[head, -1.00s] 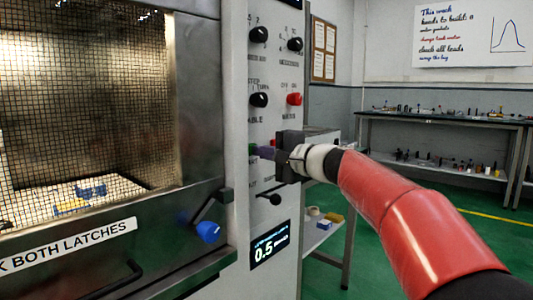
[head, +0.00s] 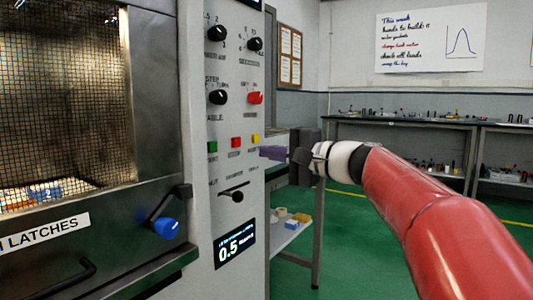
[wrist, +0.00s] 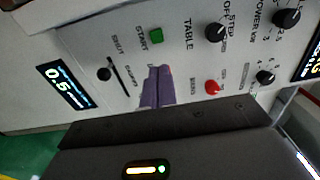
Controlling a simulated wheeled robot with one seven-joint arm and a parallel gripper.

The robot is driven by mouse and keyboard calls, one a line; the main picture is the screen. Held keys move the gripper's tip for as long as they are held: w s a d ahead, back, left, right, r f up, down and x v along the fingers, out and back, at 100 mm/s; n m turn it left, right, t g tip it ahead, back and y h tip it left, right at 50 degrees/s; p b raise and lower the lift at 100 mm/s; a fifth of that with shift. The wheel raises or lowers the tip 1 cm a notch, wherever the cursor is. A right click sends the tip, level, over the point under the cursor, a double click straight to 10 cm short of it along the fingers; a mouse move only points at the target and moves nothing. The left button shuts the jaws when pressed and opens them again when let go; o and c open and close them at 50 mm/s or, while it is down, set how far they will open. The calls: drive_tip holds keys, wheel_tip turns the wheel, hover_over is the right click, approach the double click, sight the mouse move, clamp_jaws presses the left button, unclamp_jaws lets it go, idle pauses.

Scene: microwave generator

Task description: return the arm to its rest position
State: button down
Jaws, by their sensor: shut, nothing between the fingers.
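My gripper (head: 274,152) has purple fingers and is at the right edge of the microwave generator's control panel (head: 213,122) in the head view, pointing left. In the wrist view its two purple fingers (wrist: 157,86) lie together with nothing between them, in front of the panel. A gap to the panel is hard to judge. My red arm (head: 440,215) reaches in from the lower right. The panel's green button (head: 212,147), red button (head: 236,142) and yellow button (head: 255,139) show uncovered in the head view.
Left stands the chamber's mesh door (head: 70,100) with a blue-handled latch (head: 166,228). A lever (head: 235,196) and a display reading 0.5 (head: 234,243) are on the panel. A small side table (head: 292,232) stands behind my gripper. Green floor (head: 345,240) is open to the right.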

idle(0.4)
drive_tip(key=s+f+n+g+h+p, duration=0.1)
drive_tip(key=s+f+n+g+h, duration=0.35)
drive_tip(key=s+f, duration=0.9)
drive_tip(key=s+d+f+n+h, duration=0.1)
drive_tip(key=s+d+f+h, duration=0.4)
drive_tip(key=s+f, duration=0.3)
drive_tip(key=s+d+f+n+h+p, duration=0.1)
drive_tip(key=s+d+f+h, duration=0.3)
drive_tip(key=s+f, duration=0.4)
drive_tip(key=shift+s+d+f+n+g+h, duration=0.35)
drive_tip(key=shift+d+f+n+g, duration=0.1)
drive_tip(key=shift+d+f+n, duration=0.25)
drive_tip(key=shift+a, duration=0.1)
idle(1.9)
